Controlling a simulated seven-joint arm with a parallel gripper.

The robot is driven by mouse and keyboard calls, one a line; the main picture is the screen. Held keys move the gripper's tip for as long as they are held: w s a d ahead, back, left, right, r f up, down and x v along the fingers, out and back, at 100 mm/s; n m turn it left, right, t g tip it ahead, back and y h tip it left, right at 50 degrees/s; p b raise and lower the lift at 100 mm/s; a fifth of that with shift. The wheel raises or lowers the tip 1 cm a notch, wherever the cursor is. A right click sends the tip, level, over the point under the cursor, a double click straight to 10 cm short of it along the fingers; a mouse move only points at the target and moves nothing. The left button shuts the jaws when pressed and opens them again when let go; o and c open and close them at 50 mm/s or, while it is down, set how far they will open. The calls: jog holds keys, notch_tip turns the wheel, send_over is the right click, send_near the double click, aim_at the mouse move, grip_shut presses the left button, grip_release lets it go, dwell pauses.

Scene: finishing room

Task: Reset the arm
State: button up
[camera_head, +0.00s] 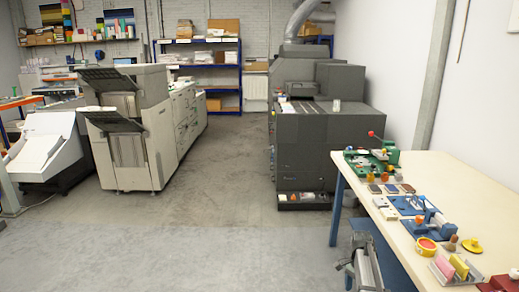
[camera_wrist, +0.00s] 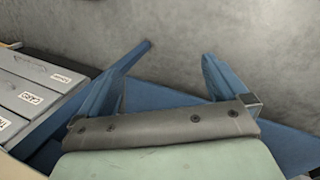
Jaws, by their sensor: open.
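My gripper (camera_wrist: 177,51) shows in the wrist view with its two blue fingers spread apart and nothing between them. Grey concrete floor lies beyond the fingertips. The pale green body and grey edge of the gripper fill the lower middle of that view. In the head view a grey mechanical part (camera_head: 364,268) stands beside the left edge of the table, low in the picture; I cannot tell the fingers there.
The cream table (camera_head: 440,175) at right carries a green device (camera_head: 372,157), blue fixtures (camera_head: 425,222), a yellow-red roll (camera_head: 426,246) and small blocks. Grey labelled drawers (camera_wrist: 35,95) lie close left of the gripper. A dark grey machine (camera_head: 325,140) stands behind; open floor (camera_head: 200,240) lies left.

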jog(key=s+a+f+n+g, duration=0.1)
jog(key=s+a+f+n, duration=0.1)
jog(key=s+a+f, duration=0.3)
jog(key=s+a+f+n, duration=0.2)
jog(key=s+a+f, duration=0.1)
jog(key=s+f, duration=0.4)
jog(key=s+a+f+n+g, duration=0.1)
jog(key=s+a+f+n, duration=0.2)
jog(key=s, duration=0.8)
jog(key=s+a+f+n, duration=0.3)
jog(key=s+f, duration=0.4)
jog(key=s, duration=0.4)
jog(key=s+a+f+n+g, duration=0.1)
jog(key=s+a+f+n, duration=0.3)
jog(key=s, duration=0.7)
jog(key=shift+s+a+f+g, duration=0.2)
jog(key=shift+a+f+g, duration=0.1)
jog(key=shift+a+f, duration=0.5)
